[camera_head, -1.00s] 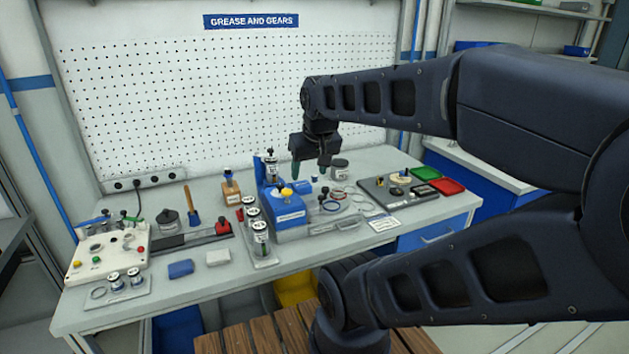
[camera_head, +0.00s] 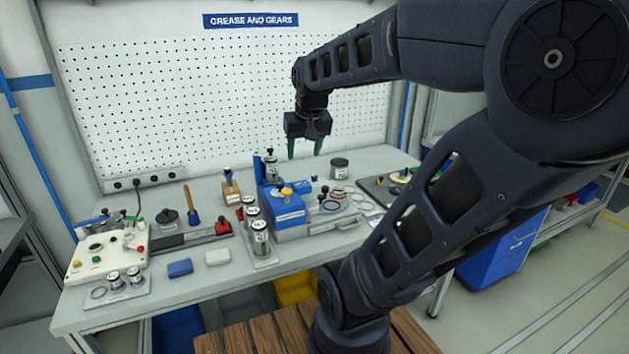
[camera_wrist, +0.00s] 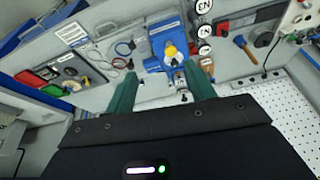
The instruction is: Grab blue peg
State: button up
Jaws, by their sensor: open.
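A small blue piece (camera_head: 227,171) stands upright on a wooden block (camera_head: 231,191) at the back of the bench, left of the blue machine (camera_head: 289,213). It looks like the blue peg, but it is too small to be certain. Short blue parts (camera_head: 302,186) also lie behind the machine. My gripper (camera_head: 305,151) is open and empty, with green fingers pointing down, above the bench's back and right of the wooden block. In the wrist view my gripper (camera_wrist: 160,78) spreads toward the blue machine (camera_wrist: 162,45); the wooden block (camera_wrist: 207,66) shows beyond the right finger.
Several small jars (camera_head: 260,238) stand in a row left of the machine. A dark jar (camera_head: 339,169) stands right of my gripper. A control box (camera_head: 105,251) is at the bench's left end.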

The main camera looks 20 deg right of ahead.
jog(key=w+d+m+g, duration=0.15)
jog(key=w+d, duration=0.25)
jog(key=w, duration=1)
jog(key=m+g, duration=0.3)
jog(key=m, duration=0.3)
send_over(314, 175)
jog(key=shift+t, duration=0.25)
jog(key=f, duration=2.3)
jog(key=shift+s+d+f, duration=0.25)
jog(key=shift+f, duration=0.1)
notch_tip(314, 175, down, 5)
jog(key=shift+f, duration=0.1)
jog(key=shift+w+a+f, duration=0.1)
jog(key=shift+w+f, duration=0.05)
jog(key=shift+f, duration=1.15)
jog(key=shift+w+f, duration=0.15)
jog(key=shift+f, duration=1.1)
jog(key=c, duration=1)
jog(key=shift+c, duration=0.2)
